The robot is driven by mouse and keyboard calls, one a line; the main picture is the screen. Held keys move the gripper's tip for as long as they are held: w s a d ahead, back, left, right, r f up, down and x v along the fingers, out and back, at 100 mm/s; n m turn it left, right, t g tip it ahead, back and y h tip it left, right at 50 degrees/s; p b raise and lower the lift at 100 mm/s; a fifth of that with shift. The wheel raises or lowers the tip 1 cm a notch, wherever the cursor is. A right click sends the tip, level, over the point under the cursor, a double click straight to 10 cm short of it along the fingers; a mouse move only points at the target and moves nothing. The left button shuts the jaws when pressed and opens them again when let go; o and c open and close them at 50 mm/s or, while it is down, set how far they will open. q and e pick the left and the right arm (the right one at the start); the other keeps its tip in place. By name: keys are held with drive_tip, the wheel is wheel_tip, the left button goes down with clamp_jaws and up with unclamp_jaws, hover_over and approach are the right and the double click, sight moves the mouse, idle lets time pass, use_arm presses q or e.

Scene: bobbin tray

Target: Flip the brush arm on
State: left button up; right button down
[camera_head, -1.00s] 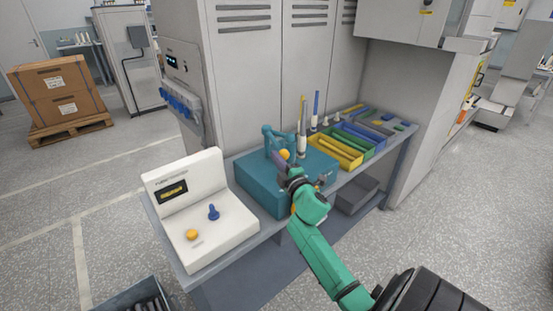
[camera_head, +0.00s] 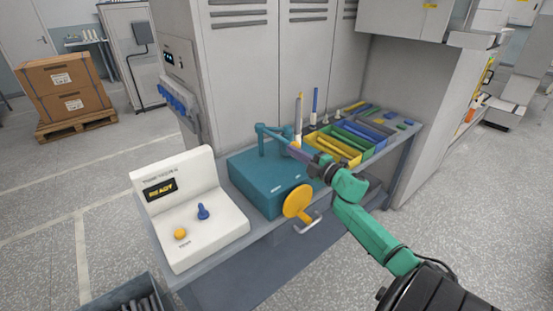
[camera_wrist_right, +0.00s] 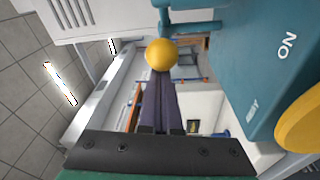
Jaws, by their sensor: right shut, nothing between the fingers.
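The teal brush arm (camera_head: 273,132) stands on a teal machine box (camera_head: 262,180). Its yellow ball knob (camera_wrist_right: 161,55) also shows in the head view (camera_head: 296,144). In the right wrist view the teal arm (camera_wrist_right: 190,27) runs above the knob, and the white word ON marks the box (camera_wrist_right: 245,75). My right gripper (camera_head: 297,152) is shut and empty, its dark fingers (camera_wrist_right: 162,92) pointing at the knob. The fingertips are at or just short of the knob; I cannot tell if they touch. My left gripper is not in view.
A yellow disc (camera_head: 297,202) is on the box's front. A white control unit (camera_head: 200,235) with a blue lever and yellow button stands at left. Upright bobbins (camera_head: 298,115) and coloured trays (camera_head: 334,149) are behind and right. Lockers (camera_head: 250,70) back the bench.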

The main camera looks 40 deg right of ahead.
drive_tip(key=d+b, duration=0.1)
drive_tip(key=d, duration=0.2)
drive_tip(key=shift+w+r+b, duration=0.1)
drive_tip(key=shift+r+b, duration=0.1)
drive_tip(key=shift+b, duration=0.15)
idle(0.3)
